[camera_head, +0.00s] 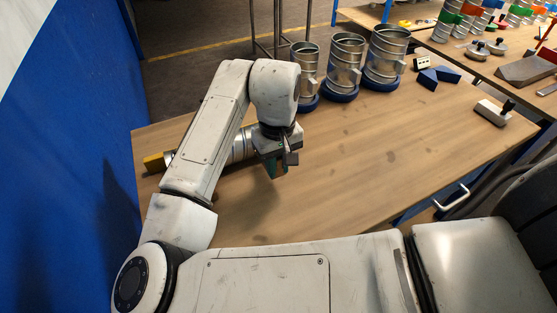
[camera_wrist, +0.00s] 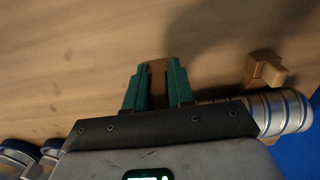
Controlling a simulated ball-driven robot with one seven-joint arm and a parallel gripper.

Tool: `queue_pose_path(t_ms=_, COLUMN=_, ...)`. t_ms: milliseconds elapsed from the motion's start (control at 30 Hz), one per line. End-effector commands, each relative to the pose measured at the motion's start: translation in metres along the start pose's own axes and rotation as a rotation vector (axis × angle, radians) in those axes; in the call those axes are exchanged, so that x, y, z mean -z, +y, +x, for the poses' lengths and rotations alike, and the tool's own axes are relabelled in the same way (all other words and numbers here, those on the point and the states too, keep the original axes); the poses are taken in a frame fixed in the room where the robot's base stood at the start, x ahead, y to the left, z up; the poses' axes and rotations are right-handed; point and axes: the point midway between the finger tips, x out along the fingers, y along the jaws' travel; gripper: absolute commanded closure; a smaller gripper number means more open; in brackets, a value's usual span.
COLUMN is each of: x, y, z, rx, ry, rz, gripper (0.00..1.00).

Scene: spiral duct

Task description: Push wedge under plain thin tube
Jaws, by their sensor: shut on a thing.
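My gripper (camera_head: 277,170) points down over the left part of the wooden table. In the wrist view its teal fingers (camera_wrist: 159,88) are shut on a brown wooden piece, which looks like a wedge (camera_wrist: 157,68). A thin ribbed metal tube (camera_head: 240,147) lies on its side on the table, partly hidden behind my arm. The tube also shows at the right of the wrist view (camera_wrist: 284,112). My gripper is beside the tube; I cannot tell whether the wedge touches it. A yellow-brown block (camera_head: 154,162) sits by the tube's left end and shows in the wrist view (camera_wrist: 264,69).
Three metal tubes stand in blue bases, such as the middle one (camera_head: 345,65), at the table's back. Blue wedges (camera_head: 436,76) and a handled tool (camera_head: 491,112) lie on the right. The table's (camera_head: 370,150) middle is clear. A blue wall (camera_head: 80,150) borders the left.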

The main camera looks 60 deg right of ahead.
Motion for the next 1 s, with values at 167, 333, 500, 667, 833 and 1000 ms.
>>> queue_pose_path(t_ms=167, x=0.000, y=0.000, z=-0.001, rx=-0.001, ry=0.000, rz=0.000, gripper=1.00)
queue_pose_path(t_ms=333, x=-0.001, y=0.000, z=-0.002, rx=-0.002, ry=-0.001, rz=-0.002, gripper=1.00)
queue_pose_path(t_ms=500, x=-0.001, y=0.000, z=0.011, rx=-0.001, ry=-0.001, rz=-0.001, gripper=1.00)
queue_pose_path(t_ms=667, x=-0.001, y=0.000, z=0.023, rx=-0.002, ry=-0.001, rz=-0.001, gripper=1.00)
queue_pose_path(t_ms=833, x=-0.001, y=0.000, z=0.035, rx=-0.001, ry=-0.001, rz=-0.001, gripper=1.00)
queue_pose_path(t_ms=1000, x=-0.001, y=0.000, z=0.047, rx=-0.002, ry=-0.001, rz=-0.002, gripper=1.00)
